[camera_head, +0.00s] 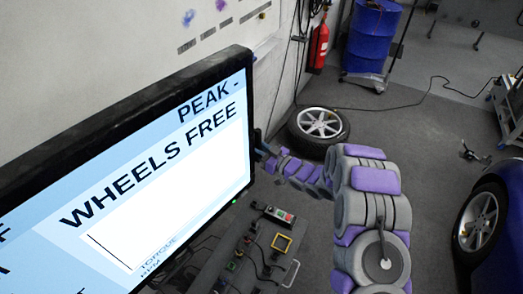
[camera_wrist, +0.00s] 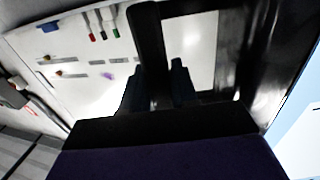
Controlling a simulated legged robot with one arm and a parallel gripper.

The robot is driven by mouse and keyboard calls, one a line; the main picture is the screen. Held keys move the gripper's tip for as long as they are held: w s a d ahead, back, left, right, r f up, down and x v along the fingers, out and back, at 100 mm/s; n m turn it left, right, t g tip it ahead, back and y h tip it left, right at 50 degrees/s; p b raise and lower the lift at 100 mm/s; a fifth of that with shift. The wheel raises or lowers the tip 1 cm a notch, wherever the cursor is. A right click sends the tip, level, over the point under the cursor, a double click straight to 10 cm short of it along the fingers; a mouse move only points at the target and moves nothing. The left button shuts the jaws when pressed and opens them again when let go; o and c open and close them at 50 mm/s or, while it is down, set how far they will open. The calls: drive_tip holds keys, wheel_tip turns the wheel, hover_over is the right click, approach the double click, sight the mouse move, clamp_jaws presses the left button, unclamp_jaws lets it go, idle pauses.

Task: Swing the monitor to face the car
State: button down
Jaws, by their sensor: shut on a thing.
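The monitor (camera_head: 150,180) is large, with a black frame and a lit screen reading "WHEELS FREE", and fills the left of the head view. In the wrist view its screen (camera_wrist: 303,125) shows at the right edge. The blue car (camera_head: 510,225) is partly in view at the lower right of the head view. My gripper (camera_head: 262,153) is at the monitor's right edge. In the wrist view my gripper (camera_wrist: 158,85) has its dark fingers on both sides of a black bar-like handle (camera_wrist: 147,35) on the monitor, shut on it. The exact contact is dark.
A control panel (camera_head: 255,245) with buttons and cables is below the monitor. A loose wheel (camera_head: 318,124) lies on the floor beyond my arm. A blue barrel (camera_head: 372,35) and a red extinguisher (camera_head: 319,47) stand at the back. Open floor (camera_head: 430,140) lies between the arm and car.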

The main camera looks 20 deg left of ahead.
drive_tip(key=w+a+g+p, duration=0.1)
drive_tip(key=w+a, duration=0.3)
drive_tip(key=a, duration=0.5)
drive_tip(key=shift+a+n+y+p, duration=0.2)
drive_tip(key=shift+n+y+p, duration=0.1)
drive_tip(key=shift+n, duration=0.1)
drive_tip(key=c, duration=1)
unclamp_jaws()
drive_tip(key=shift+w+d, duration=0.1)
drive_tip(key=shift+c, duration=0.2)
drive_tip(key=shift+o, duration=0.4)
drive_tip(key=shift+d, duration=0.1)
drive_tip(key=v, duration=1.7)
drive_tip(key=shift+d+b, duration=0.2)
drive_tip(key=shift+b, duration=0.15)
drive_tip(key=shift+w+r, duration=0.1)
drive_tip(key=shift+w, duration=0.05)
